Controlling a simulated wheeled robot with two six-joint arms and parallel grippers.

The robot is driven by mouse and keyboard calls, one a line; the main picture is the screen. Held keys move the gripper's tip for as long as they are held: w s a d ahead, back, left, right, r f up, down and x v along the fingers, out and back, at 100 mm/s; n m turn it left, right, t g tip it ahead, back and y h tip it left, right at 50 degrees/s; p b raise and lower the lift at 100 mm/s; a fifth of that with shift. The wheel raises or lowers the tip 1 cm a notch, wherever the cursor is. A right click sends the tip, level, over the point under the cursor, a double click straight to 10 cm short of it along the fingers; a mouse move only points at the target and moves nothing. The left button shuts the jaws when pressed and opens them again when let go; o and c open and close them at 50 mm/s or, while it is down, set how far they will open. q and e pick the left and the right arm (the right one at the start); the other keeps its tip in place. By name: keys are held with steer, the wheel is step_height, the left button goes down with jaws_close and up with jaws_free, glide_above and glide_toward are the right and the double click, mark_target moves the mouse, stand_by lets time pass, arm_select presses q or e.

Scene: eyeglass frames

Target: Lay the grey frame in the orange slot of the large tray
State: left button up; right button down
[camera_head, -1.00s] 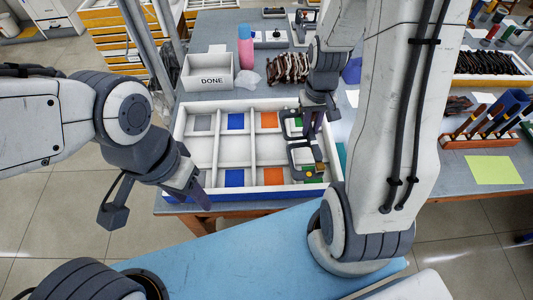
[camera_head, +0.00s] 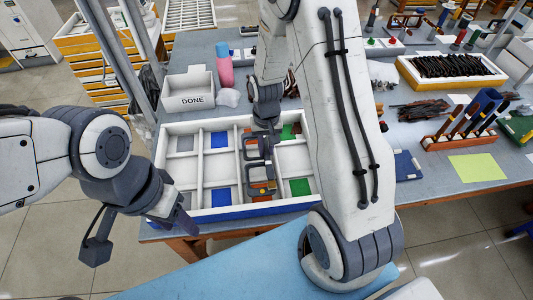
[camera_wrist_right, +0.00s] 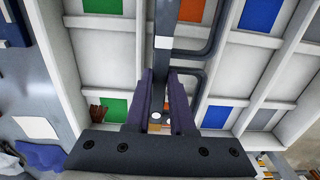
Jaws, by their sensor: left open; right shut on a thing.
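The large tray (camera_head: 160,206) is white inside with a blue front and has compartments marked by coloured squares. My right gripper (camera_head: 266,146) is shut on the dark grey frame (camera_head: 262,163) and holds it over the orange slot (camera_head: 251,145). In the right wrist view the frame (camera_wrist_right: 163,65) hangs between the fingers (camera_wrist_right: 166,110), with an orange square (camera_wrist_right: 193,9) beside its far end. The frame and gripper hide part of the slot; whether the frame touches the tray floor I cannot tell. My left gripper (camera_head: 178,213) is open and empty by the tray's front left corner.
A white DONE box (camera_head: 188,91) stands behind the tray, with a pink and teal bottle (camera_head: 224,65) beside it. A rack of tools (camera_head: 465,125), a yellow sheet (camera_head: 477,167) and a tray of dark items (camera_head: 452,70) are to the right.

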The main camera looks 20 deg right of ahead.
steer(key=shift+f, duration=1.6)
steer(key=shift+f, duration=0.15)
steer(key=c, duration=0.8)
jaws_free()
steer(key=shift+o, duration=0.2)
